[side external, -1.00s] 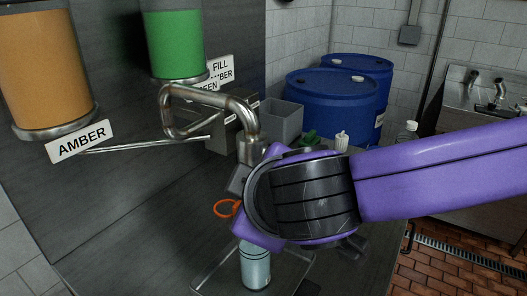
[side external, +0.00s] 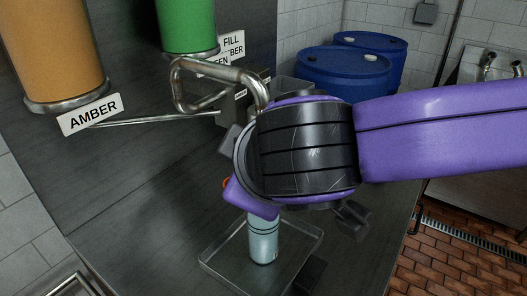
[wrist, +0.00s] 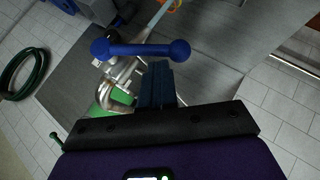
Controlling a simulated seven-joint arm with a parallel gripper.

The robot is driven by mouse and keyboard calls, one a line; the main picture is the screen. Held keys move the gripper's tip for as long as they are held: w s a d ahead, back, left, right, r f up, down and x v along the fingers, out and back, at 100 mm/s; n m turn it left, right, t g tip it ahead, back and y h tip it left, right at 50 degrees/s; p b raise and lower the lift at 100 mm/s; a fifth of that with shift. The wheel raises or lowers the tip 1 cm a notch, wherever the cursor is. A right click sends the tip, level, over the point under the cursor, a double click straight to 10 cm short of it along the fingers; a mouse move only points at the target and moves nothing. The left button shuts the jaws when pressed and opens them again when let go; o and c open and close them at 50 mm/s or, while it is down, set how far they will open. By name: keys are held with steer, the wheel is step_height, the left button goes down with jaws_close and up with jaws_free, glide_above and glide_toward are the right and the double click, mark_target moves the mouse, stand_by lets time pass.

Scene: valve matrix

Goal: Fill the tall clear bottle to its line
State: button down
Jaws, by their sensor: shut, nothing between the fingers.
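An amber tank (side external: 52,50) labelled AMBER and a green tank (side external: 187,24) hang on the dark panel. Blue drums (side external: 345,75) stand behind. The wrist view shows steel pipework (wrist: 122,75) and a green hose (wrist: 38,72). The counter left of the tray is clear.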

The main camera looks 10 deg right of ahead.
steer(key=a+v, duration=0.1)
steer(key=v, duration=1)
steer(key=shift+s+a+f, duration=0.1)
stand_by(0.4)
steer(key=w+d+f+n+g, duration=0.1)
steer(key=w+d+f+g, duration=0.2)
steer(key=d+f, duration=0.5)
steer(key=w+d+f+n+g, duration=0.15)
steer(key=d+f, duration=0.25)
steer(key=d, duration=0.8)
steer(key=s+d+f+g, duration=0.2)
steer(key=s+d+f, duration=0.3)
steer(key=d, duration=0.7)
steer(key=s+d+f+m+g, duration=0.1)
steer(key=s+d+f+g, duration=0.2)
steer(key=d, duration=0.9)
steer(key=s+f, duration=0.3)
steer(key=s, duration=0.1)
steer(key=shift+s, duration=0.3)
